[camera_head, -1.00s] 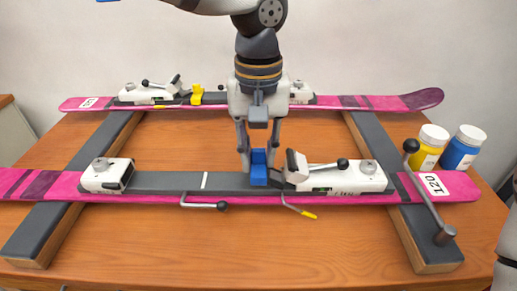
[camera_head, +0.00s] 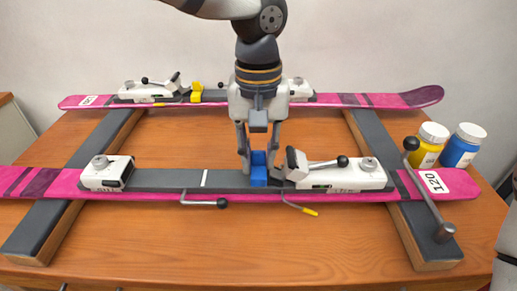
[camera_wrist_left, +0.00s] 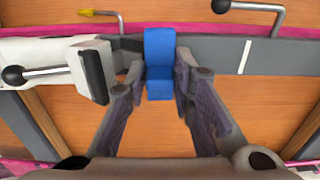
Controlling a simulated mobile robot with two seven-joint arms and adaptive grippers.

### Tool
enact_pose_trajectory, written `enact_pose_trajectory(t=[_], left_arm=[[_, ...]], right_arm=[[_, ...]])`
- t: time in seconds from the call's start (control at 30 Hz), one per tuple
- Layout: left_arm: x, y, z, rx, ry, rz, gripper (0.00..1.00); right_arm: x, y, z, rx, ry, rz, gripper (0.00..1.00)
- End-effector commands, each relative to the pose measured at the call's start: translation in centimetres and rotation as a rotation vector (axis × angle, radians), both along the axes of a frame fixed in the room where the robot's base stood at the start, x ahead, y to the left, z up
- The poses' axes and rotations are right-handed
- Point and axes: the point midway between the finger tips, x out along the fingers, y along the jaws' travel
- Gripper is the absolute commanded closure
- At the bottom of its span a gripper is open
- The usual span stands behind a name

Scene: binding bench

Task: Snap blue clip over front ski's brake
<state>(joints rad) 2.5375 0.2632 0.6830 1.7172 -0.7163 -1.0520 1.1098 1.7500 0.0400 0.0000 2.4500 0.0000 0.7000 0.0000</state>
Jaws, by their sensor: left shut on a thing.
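The blue clip (camera_head: 259,168) is at the front ski's binding plate, just left of the white heel piece (camera_head: 345,174). My left gripper (camera_head: 259,168) points down with its fingers on both sides of the clip, shut on it. In the left wrist view the clip (camera_wrist_left: 159,62) stands between the fingertips (camera_wrist_left: 160,92), over the dark plate. The front pink ski (camera_head: 60,184) lies across the two supports. Its brake arms (camera_head: 206,204) stick out at the front edge, one with a yellow tip (camera_head: 310,212). Whether the clip is seated over the brake cannot be told.
The back ski (camera_head: 350,102) carries a yellow clip (camera_head: 196,92) on its binding. A yellow jar (camera_head: 428,152) and a blue jar (camera_head: 461,152) stand at the right. A clamp lever (camera_head: 425,190) rises at the front ski's right end. The wooden bench (camera_head: 230,245) is clear in front.

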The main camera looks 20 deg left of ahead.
Motion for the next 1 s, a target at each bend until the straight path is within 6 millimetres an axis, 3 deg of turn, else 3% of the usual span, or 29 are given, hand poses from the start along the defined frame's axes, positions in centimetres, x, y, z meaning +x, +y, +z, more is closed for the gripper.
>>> enact_pose_trajectory(t=[0.8,0.83,0.9,0.93,1.0], left_arm=[[0.0,0.0,-1.4,-0.001,0.002,0.000,1.00],[0.0,0.0,-1.4,-0.001,0.002,0.000,0.75],[0.0,0.0,-1.4,-0.001,0.002,0.000,0.59],[0.0,0.0,-1.4,-0.001,0.002,0.000,0.54],[0.0,0.0,-1.4,-0.001,0.002,0.000,0.54]], right_arm=[[0.0,0.0,0.0,0.000,0.001,0.000,1.00],[0.0,0.0,0.0,0.000,0.001,0.000,1.00],[0.0,0.0,0.0,0.000,0.001,0.000,1.00],[0.0,0.0,0.0,0.000,0.001,0.000,1.00],[0.0,0.0,0.0,0.000,0.001,0.000,1.00]])
